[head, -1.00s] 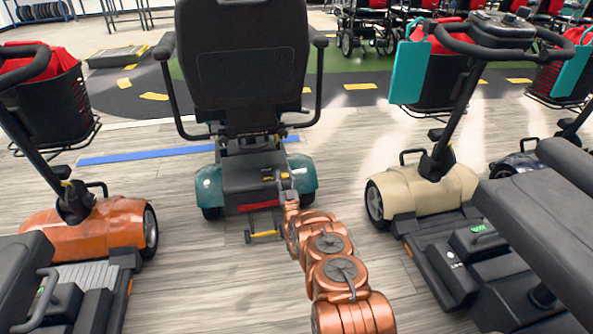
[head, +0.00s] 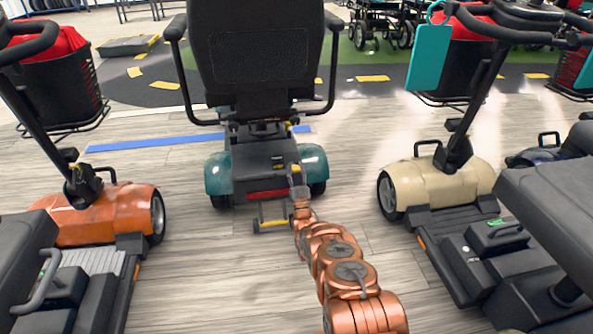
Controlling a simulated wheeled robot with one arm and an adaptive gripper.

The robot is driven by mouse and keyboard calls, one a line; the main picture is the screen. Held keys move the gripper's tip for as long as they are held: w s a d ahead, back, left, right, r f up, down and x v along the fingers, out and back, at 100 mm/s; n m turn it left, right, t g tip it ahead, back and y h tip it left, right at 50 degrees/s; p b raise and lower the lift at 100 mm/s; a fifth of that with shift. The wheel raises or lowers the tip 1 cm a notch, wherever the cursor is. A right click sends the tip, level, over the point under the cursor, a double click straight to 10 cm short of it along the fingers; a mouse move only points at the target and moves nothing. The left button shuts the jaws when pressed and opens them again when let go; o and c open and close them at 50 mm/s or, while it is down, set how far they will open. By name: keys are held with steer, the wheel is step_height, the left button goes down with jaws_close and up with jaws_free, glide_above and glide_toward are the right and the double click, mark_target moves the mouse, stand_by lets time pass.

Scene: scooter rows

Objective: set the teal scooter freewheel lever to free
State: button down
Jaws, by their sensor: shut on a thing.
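The teal scooter (head: 219,173) stands in the middle of the head view with its back towards me. Its black seat back rises above a dark rear housing with a red strip low down. The freewheel lever (head: 295,168) shows as a small yellow piece at the right of the rear housing, partly hidden by my gripper. My gripper (head: 298,183) reaches up to it from below and is shut on it. The lever's exact angle is too small to tell.
An orange scooter (head: 120,209) stands at the left and a cream scooter (head: 440,182) at the right. A low yellow-ended bar (head: 272,224) sticks out behind the teal scooter, left of my arm. Wood floor (head: 195,265) is clear on both sides of my arm.

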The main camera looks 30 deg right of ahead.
steer(key=c, duration=0.8)
jaws_free()
steer(key=shift+o, duration=0.2)
steer(key=shift+r, duration=4.9)
